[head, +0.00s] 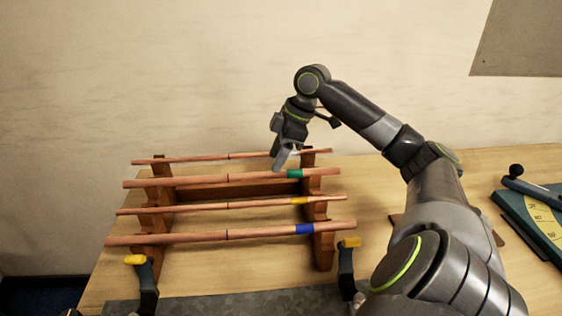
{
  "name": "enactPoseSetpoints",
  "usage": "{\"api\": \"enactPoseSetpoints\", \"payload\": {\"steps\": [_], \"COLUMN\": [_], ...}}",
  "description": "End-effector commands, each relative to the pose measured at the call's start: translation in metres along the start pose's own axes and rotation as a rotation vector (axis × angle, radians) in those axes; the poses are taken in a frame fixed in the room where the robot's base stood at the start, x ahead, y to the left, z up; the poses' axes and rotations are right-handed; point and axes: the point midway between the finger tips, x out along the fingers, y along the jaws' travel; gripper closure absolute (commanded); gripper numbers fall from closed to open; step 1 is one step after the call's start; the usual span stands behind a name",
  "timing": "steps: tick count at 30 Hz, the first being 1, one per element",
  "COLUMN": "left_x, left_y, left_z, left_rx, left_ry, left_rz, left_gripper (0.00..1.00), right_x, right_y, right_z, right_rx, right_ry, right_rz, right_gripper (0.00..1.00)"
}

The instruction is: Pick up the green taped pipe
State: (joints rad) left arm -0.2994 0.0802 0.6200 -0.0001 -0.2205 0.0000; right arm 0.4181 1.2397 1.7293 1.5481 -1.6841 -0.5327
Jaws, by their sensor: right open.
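The green taped pipe (205,180) is copper with a band of green tape (295,173) near its right end. It lies level across a wooden rack (323,248), second from the back. My right gripper (281,160) is open and points down just above and behind this pipe, a little left of the green tape. I cannot tell whether its fingertips touch the pipe. My left gripper is out of view.
A yellow taped pipe (260,203) and a blue taped pipe (265,232) lie nearer on the rack. Another pipe (190,159) lies at the back, partly hidden by my gripper. Yellow-tipped clamps (147,280) stand in front. A green bending tool (540,228) lies far right.

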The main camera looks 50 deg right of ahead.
Motion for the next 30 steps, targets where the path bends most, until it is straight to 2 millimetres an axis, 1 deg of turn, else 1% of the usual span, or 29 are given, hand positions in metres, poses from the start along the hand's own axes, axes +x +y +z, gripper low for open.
{"api": "enactPoseSetpoints", "payload": {"steps": [1, 4, 6, 9, 12, 18, 20, 28, 29, 30], "left_x": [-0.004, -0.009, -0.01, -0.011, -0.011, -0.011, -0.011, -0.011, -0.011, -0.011], "left_y": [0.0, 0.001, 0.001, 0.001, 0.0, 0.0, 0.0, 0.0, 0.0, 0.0], "left_z": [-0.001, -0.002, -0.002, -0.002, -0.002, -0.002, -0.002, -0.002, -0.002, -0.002], "left_rx": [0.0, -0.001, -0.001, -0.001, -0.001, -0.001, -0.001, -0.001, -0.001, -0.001], "left_ry": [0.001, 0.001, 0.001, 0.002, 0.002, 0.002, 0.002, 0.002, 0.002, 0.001], "left_rz": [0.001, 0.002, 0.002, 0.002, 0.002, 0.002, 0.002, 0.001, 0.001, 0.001], "left_gripper": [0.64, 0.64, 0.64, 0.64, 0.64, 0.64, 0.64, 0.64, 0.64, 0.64], "right_x": [0.006, 0.019, 0.029, 0.039, 0.043, 0.044, 0.044, 0.043, 0.043, 0.043], "right_y": [-0.001, 0.0, 0.0, 0.0, 0.001, 0.001, 0.001, 0.001, 0.001, 0.001], "right_z": [-0.001, -0.002, -0.001, -0.001, 0.0, 0.0, 0.0, 0.0, 0.0, 0.0], "right_rx": [0.0, 0.0, 0.0, 0.0, 0.0, 0.0, 0.0, 0.0, 0.0, 0.0], "right_ry": [0.002, 0.002, 0.002, 0.001, 0.0, -0.001, -0.001, -0.001, -0.001, -0.001], "right_rz": [-0.004, -0.006, -0.005, -0.003, -0.001, 0.0, 0.0, 0.0, 0.0, 0.0], "right_gripper": [0.55, 0.55, 0.55, 0.55, 0.55, 0.55, 0.62, 0.97, 1.0, 1.0]}}
